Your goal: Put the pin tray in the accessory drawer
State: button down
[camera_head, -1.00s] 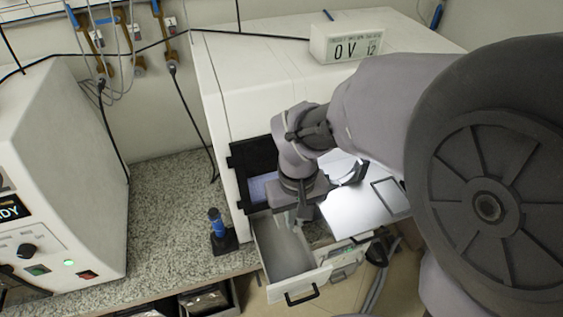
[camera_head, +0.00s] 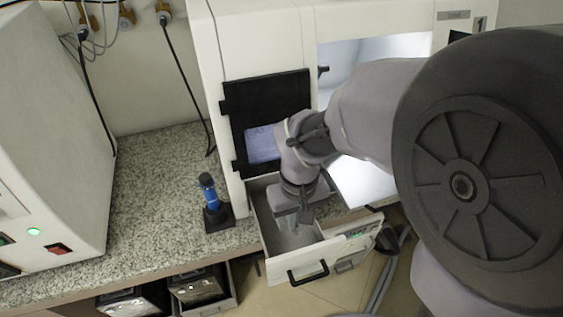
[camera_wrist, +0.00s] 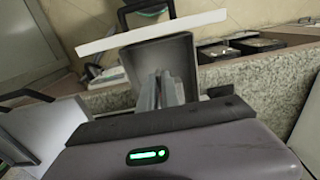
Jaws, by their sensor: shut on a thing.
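The accessory drawer (camera_head: 276,226) is pulled open at the front of the white machine, with a white front and a black handle; it also shows in the wrist view (camera_wrist: 190,52). My gripper (camera_head: 304,222) points down over the inside of the drawer. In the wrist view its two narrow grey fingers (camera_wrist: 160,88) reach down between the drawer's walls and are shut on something. The pin tray is mostly hidden by the gripper, and I cannot make out its outline or whether it touches the drawer floor.
A blue-topped tool stands in a black holder (camera_head: 217,217) on the speckled counter (camera_head: 165,190) left of the drawer. Open bins with shiny packs (camera_head: 198,287) are below the counter. A lit white panel (camera_head: 362,182) lies right of my wrist. Another white machine (camera_head: 60,120) stands left.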

notch_tip(320, 180, down, 10)
jog(key=b, duration=0.4)
jog(key=shift+f+b, duration=0.1)
jog(key=shift+b, duration=0.3)
jog(key=c, duration=1.6)
grip_release()
jog(key=shift+o, duration=0.2)
jog(key=shift+r, duration=0.2)
notch_tip(320, 180, up, 14)
jog(key=p, duration=0.6)
jog(key=s+d+r+m+t+y, duration=0.1)
jog(key=s+d+r+m+t, duration=0.1)
jog(key=s+r+m+t, duration=0.1)
jog(key=s+d+r+m+t+y, duration=0.1)
jog(key=s+d+r+m+t, duration=0.1)
jog(key=s+r, duration=0.4)
notch_tip(320, 180, up, 3)
jog(key=d+m, duration=0.1)
jog(key=m, duration=0.1)
jog(key=shift+s+d+f+m+t, duration=0.2)
jog(key=shift+s+d+m+t, duration=0.1)
jog(key=shift+t, duration=0.1)
